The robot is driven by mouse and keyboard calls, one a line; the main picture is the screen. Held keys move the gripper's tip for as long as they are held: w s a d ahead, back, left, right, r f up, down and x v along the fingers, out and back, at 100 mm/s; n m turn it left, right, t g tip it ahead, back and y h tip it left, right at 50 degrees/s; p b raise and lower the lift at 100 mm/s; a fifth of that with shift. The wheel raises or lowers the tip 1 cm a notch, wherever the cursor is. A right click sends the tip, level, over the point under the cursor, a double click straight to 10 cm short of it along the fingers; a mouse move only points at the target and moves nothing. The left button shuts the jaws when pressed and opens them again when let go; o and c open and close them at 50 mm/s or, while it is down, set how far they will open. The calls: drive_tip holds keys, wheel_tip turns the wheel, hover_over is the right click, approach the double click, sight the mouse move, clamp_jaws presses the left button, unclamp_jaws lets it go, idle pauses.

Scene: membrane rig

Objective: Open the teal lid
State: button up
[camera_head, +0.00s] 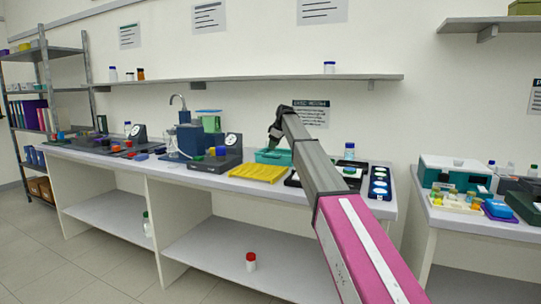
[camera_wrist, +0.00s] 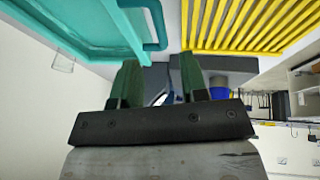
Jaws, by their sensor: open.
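A teal box-like thing (camera_head: 280,157), the likeliest teal lid, is on the bench behind the yellow rack. In the wrist view its broad teal face (camera_wrist: 75,25) fills the upper left, with a teal bar handle (camera_wrist: 158,25) along its edge. Whether a lid there is shut cannot be told. My gripper (camera_head: 275,138) is above and near it in the head view. In the wrist view my gripper (camera_wrist: 159,75) shows two green fingers, open and apart, with nothing between them. The handle is just beyond the fingertips, apart from them as far as I can see.
A yellow ribbed rack (camera_head: 258,173) is in front of the teal thing and fills the wrist view's upper right (camera_wrist: 245,25). A dark device with a dial (camera_head: 218,158) is to the left. A shelf (camera_head: 250,80) runs above.

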drive_tip(key=x, duration=0.6)
drive_tip(key=shift+f, duration=0.25)
clamp_jaws()
